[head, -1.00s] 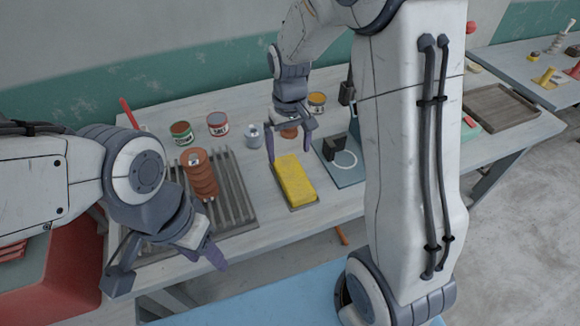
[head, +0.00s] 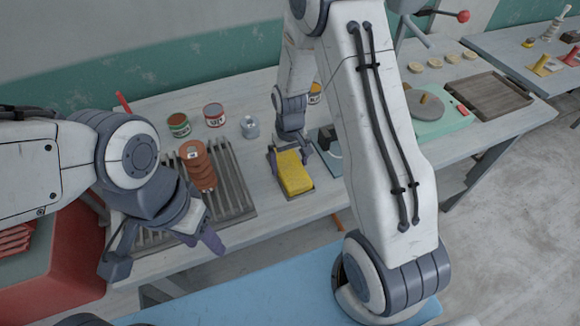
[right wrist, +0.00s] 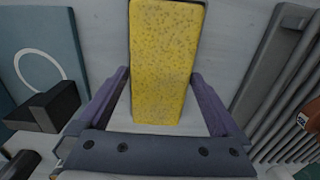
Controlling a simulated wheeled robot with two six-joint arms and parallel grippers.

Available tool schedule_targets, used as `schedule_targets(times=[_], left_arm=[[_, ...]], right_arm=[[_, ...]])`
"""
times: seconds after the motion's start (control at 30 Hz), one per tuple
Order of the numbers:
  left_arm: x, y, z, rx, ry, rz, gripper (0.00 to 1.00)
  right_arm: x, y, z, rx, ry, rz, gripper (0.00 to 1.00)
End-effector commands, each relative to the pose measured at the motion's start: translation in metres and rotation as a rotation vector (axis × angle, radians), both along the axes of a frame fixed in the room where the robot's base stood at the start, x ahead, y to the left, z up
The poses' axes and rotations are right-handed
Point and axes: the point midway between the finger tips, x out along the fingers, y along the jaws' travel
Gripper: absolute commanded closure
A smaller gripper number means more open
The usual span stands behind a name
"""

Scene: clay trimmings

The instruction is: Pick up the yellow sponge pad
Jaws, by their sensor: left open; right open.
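My right gripper (head: 289,153) is open and low over the far end of the pad. In the right wrist view one finger of that gripper (right wrist: 160,100) stands on each side of the pad, with a gap showing. My left gripper (head: 165,258) is open and empty at the bench's front edge, left of the pad.
A slatted rack (head: 232,185) bears stacked brown clay pieces (head: 198,165). Tins (head: 214,115) and a small metal jar (head: 250,127) stand behind. A blue board with a white ring (right wrist: 50,45) and dark block (right wrist: 48,108) lies beside the pad. Bare bench separates pad and rack.

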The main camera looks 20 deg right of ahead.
Motion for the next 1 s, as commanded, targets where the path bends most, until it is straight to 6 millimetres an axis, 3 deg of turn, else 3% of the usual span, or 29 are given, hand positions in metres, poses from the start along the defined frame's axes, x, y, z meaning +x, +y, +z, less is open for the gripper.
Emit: schedule_targets(times=[0.13,0.17,0.3,0.33,0.73,0.97,1.0], left_arm=[[0.0,0.0,0.0,0.0,0.0,0.0,0.5],[0.0,0.0,0.0,0.0,0.0,0.0,0.5],[0.0,0.0,0.0,0.0,0.0,0.0,0.5],[0.0,0.0,0.0,0.0,0.0,0.0,0.5],[0.0,0.0,-0.003,0.0,0.0,0.0,0.5],[0.0,0.0,-0.013,0.0,0.0,-0.001,0.5],[0.0,0.0,-0.015,0.0,0.0,-0.001,0.5]], right_arm=[[0.0,0.0,0.0,0.0,-0.001,0.0,0.0],[0.0,0.0,0.0,0.0,-0.001,0.0,0.08],[0.0,0.0,0.0,0.0,-0.001,0.0,0.61],[0.0,0.0,0.0,0.0,-0.001,0.0,0.69],[0.001,0.0,0.008,0.0,-0.004,0.0,0.69],[0.002,0.0,0.043,0.0,-0.009,0.0,0.69],[-0.009,-0.004,0.047,0.0,-0.005,-0.003,0.69]])
